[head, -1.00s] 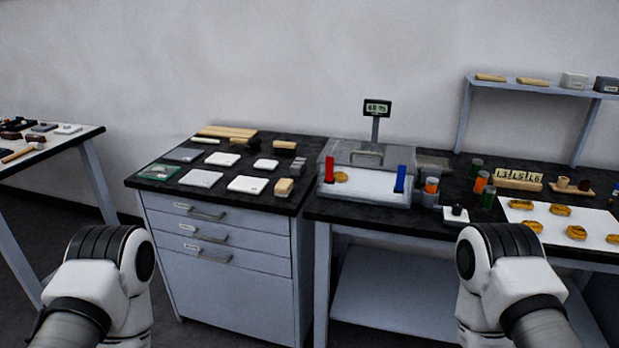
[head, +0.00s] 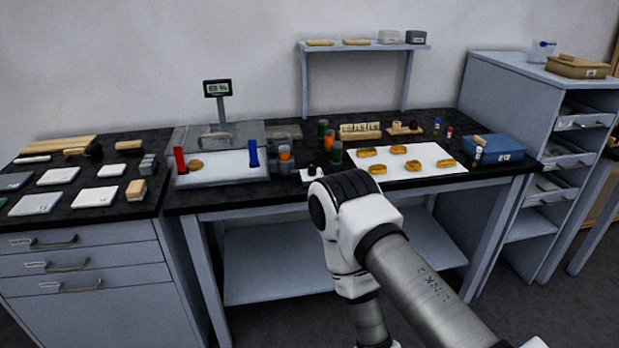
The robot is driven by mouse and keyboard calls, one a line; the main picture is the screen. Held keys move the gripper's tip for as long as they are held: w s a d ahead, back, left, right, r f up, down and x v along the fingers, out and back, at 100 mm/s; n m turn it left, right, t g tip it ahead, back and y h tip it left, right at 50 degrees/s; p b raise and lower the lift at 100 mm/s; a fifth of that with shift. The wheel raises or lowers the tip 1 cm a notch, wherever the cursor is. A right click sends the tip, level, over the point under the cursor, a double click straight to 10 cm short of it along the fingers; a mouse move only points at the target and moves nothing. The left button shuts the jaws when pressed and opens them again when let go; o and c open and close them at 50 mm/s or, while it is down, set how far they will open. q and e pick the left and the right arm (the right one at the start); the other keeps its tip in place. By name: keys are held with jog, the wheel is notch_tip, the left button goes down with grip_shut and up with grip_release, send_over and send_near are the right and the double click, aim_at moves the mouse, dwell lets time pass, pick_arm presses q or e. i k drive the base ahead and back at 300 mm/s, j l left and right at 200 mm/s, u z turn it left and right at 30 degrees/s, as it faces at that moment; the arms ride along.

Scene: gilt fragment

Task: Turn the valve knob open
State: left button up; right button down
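A small black knob-like piece (head: 312,170) stands on a white base (head: 306,178) at the front of the dark worktop in the head view. It may be the valve knob, but it is too small to be sure, and I cannot tell how it is turned. It sits left of a white sheet with yellow pieces. My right arm enters from the lower right and bends in front of the worktop, its upper bend just below the black piece. Neither of my grippers shows.
The white sheet (head: 420,172) and a blue box (head: 492,148) are to the right. A lower shelf (head: 275,279) is bare.

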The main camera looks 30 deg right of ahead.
aim_at(312, 169)
jog(key=i+j+z, duration=0.2)
jog(key=i, duration=0.25)
jog(key=i+j+z, duration=0.15)
jog(key=i+j, duration=0.15)
jog(key=i, duration=0.2)
